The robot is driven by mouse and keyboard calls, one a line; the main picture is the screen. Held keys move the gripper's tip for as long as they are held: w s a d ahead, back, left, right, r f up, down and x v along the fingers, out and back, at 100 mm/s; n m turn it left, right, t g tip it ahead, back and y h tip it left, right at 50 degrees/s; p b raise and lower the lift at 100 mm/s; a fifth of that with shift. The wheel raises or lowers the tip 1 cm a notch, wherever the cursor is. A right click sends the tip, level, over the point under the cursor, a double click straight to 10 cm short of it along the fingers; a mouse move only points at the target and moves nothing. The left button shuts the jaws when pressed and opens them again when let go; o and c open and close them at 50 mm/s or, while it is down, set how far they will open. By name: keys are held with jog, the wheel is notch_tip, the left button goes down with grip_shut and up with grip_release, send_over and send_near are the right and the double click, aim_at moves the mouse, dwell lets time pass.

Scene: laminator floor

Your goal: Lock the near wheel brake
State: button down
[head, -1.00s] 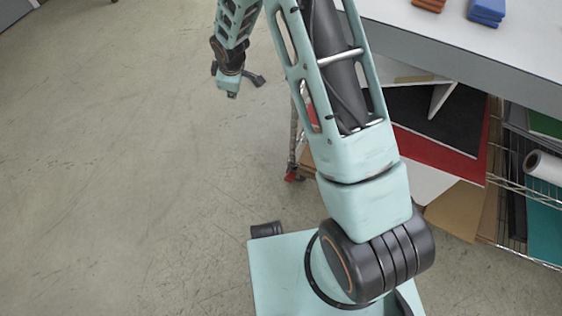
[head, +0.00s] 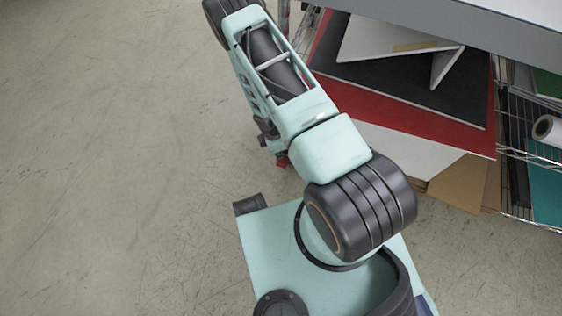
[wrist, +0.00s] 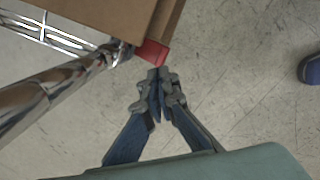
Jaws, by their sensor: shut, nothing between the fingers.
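The near wheel brake is a small red tab (wrist: 152,52) at the foot of a chrome post (wrist: 50,92) in the wrist view. It also shows as a small red spot low beside my arm in the head view (head: 283,161). My gripper (wrist: 158,76) is shut and empty. Its fingertips are just below the red tab in the wrist picture, very close to it; I cannot tell whether they touch. The wheel itself is hidden under the tab and the cardboard. In the head view my arm covers most of the gripper.
A wire rack holds brown cardboard (wrist: 112,15), red and black sheets (head: 400,95) and a white paper roll (head: 548,130). A grey-edged tabletop (head: 500,30) overhangs it. Open concrete floor (head: 110,150) lies to the left. A dark blue rounded thing (wrist: 311,69) is at the wrist view's right edge.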

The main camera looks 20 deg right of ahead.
jog(key=b, duration=0.5)
send_over(280, 160)
jog(key=s, duration=0.2)
jog(key=f, duration=0.7)
jog(key=shift+s+a, duration=0.1)
jog(key=shift+a, duration=0.3)
jog(key=shift+f, duration=1.4)
jog(key=a, duration=0.1)
jog(key=a+r, duration=0.1)
jog(key=a, duration=0.1)
jog(key=shift+r, duration=0.1)
jog(key=shift+r, duration=0.15)
notch_tip(280, 160, up, 12)
jog(key=a, duration=0.1)
